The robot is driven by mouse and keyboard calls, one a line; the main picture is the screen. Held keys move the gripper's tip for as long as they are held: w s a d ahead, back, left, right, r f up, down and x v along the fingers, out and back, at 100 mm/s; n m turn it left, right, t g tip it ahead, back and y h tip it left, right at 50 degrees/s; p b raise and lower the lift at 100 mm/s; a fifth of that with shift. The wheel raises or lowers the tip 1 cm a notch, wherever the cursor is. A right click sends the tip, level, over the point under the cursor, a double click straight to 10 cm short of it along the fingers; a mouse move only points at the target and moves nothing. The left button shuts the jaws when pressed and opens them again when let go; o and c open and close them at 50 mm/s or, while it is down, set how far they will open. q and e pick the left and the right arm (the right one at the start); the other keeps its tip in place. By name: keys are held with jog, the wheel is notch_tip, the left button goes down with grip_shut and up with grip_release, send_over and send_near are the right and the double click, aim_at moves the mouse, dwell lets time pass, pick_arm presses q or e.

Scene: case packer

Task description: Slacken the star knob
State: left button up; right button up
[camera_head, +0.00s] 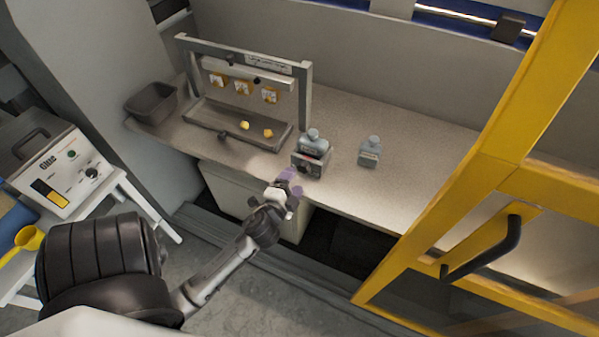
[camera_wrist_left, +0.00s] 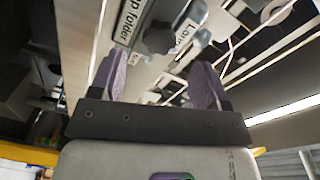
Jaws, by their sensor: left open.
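A dark star knob (camera_wrist_left: 158,38) shows in the left wrist view, on a pale face with lettering ending in "p folder". It lies ahead of and between my finger tips, apart from them. In the head view a small dark knob (camera_head: 305,168), seemingly the same one, is on the front of a grey block (camera_head: 317,160) at the bench's front edge. My left gripper (camera_head: 291,184) is just in front of that block, open and empty, with purple fingers; it fills the lower wrist view (camera_wrist_left: 156,80). My right gripper is not in view.
A framed fixture (camera_head: 304,95) with a tray holding yellow pieces stands left. A grey bin (camera_head: 150,101) is farther left. A yellow door frame (camera_head: 470,190) fills the right side.

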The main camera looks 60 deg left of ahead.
pick_arm(q)
jog(key=v, duration=0.8)
jog(key=shift+b, duration=0.4)
jog(key=shift+r, duration=0.1)
